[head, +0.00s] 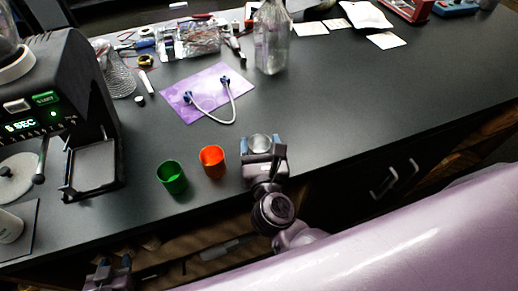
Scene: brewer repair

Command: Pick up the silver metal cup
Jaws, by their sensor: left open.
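The silver metal cup (260,142) stands near the front edge of the dark counter, to the right of the orange cup. My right gripper (263,154) is at this cup, with its fingers around the cup's sides. The gripper hides the cup's lower part, and I cannot tell whether the fingers press on it. My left gripper (108,277) is low at the bottom left, in front of the counter and far from the cup. It is open, and only part of it shows.
An orange cup (212,162) and a green cup (172,178) stand left of the silver cup. The brewer (75,85) is at the left. The counter (370,90) is clear on the right.

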